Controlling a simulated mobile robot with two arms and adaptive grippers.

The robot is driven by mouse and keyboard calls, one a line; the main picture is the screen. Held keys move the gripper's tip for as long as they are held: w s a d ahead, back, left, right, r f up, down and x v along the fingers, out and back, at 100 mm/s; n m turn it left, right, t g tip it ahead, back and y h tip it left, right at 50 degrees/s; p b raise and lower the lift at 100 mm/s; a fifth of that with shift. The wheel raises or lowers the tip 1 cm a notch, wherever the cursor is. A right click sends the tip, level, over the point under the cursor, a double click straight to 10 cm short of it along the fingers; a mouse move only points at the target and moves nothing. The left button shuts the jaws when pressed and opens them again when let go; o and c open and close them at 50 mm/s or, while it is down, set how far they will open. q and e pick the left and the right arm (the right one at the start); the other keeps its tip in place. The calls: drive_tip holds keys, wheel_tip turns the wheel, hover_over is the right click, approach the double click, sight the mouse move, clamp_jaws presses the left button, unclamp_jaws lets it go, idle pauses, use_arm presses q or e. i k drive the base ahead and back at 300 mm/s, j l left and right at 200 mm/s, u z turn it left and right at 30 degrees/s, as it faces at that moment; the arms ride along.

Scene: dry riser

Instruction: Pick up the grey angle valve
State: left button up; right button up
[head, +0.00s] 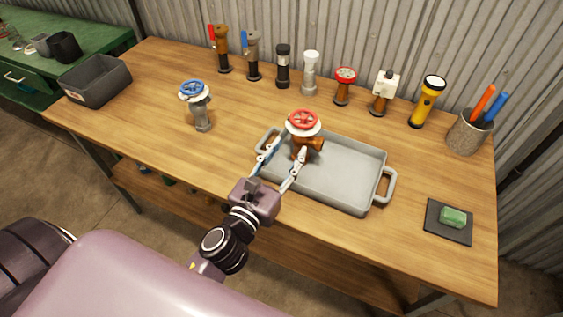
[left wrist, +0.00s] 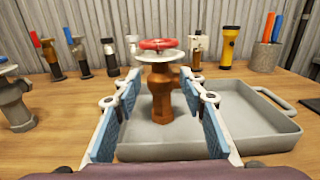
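The grey angle valve (head: 201,108) stands upright on the wooden bench, left of the tray, with a blue handwheel on top. It also shows at the left edge of the left wrist view (left wrist: 15,102), partly cut off. My left gripper (head: 285,153) is away from it, at the tray's left end. Its fingers are open and spread towards a brown valve with a red handwheel (head: 303,143), which stands upright in the grey tray (head: 345,170). In the left wrist view this brown valve (left wrist: 160,95) is between the fingers, with a gap visible on the left. My right gripper is out of view.
Several fittings, including a red-handled valve (head: 222,52), and a yellow flashlight (head: 428,102) line the back. A pen cup (head: 468,133) is at right, a green block (head: 453,216) on a dark pad front right, and a grey bin (head: 97,82) far left. Bench around the grey valve is clear.

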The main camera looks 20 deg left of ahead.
sight(198, 107)
drive_tip(key=u, duration=1.3)
